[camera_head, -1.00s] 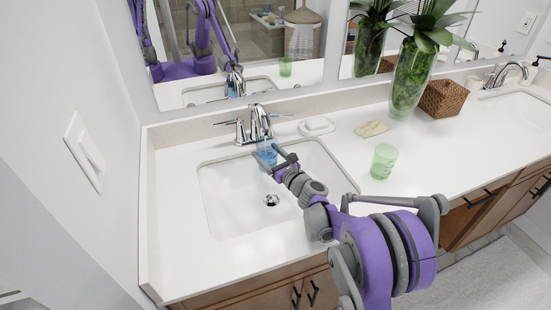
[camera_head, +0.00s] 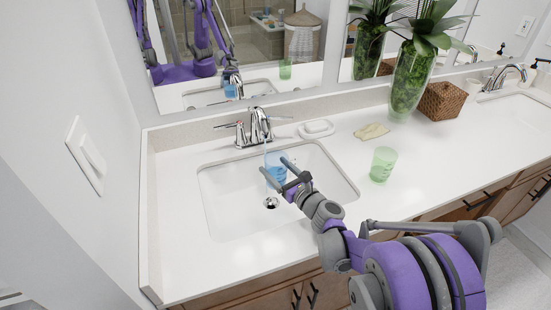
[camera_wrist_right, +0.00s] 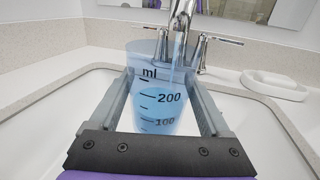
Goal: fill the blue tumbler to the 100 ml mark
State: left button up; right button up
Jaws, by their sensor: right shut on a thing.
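The blue tumbler (camera_head: 274,174) is held over the sink basin, in front of the faucet (camera_head: 260,128). My right gripper (camera_head: 287,180) is shut around its sides. In the right wrist view the tumbler (camera_wrist_right: 155,90) stands between my fingers (camera_wrist_right: 158,110), with "ml", 200 and 100 marks facing me. Deeper blue water in it reaches about the 200 mark, above the 100 mark. A thin stream falls from the spout (camera_wrist_right: 183,18) at the tumbler's rear; I cannot tell whether it lands inside. My left gripper is not in view directly.
A green tumbler (camera_head: 383,163) stands on the counter right of the sink (camera_head: 225,200). A soap dish (camera_head: 317,128), a crumpled cloth (camera_head: 372,131), a plant vase (camera_head: 408,85) and a wicker basket (camera_head: 441,100) are behind. The front counter is clear.

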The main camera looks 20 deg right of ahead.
jog(key=shift+s+a+r+p, duration=0.1)
jog(key=shift+s+r+p, duration=0.45)
jog(key=shift+r+p, duration=0.7)
jog(key=shift+s+d+r+p, duration=0.1)
jog(key=shift+s+r+p, duration=0.5)
jog(key=shift+r, duration=1.2)
jog(key=shift+s+a+r+p, duration=0.1)
jog(key=shift+s+r+p, duration=0.35)
jog(key=shift+r+p, duration=0.85)
jog(key=shift+r+b, duration=0.2)
jog(key=shift+b, duration=0.1)
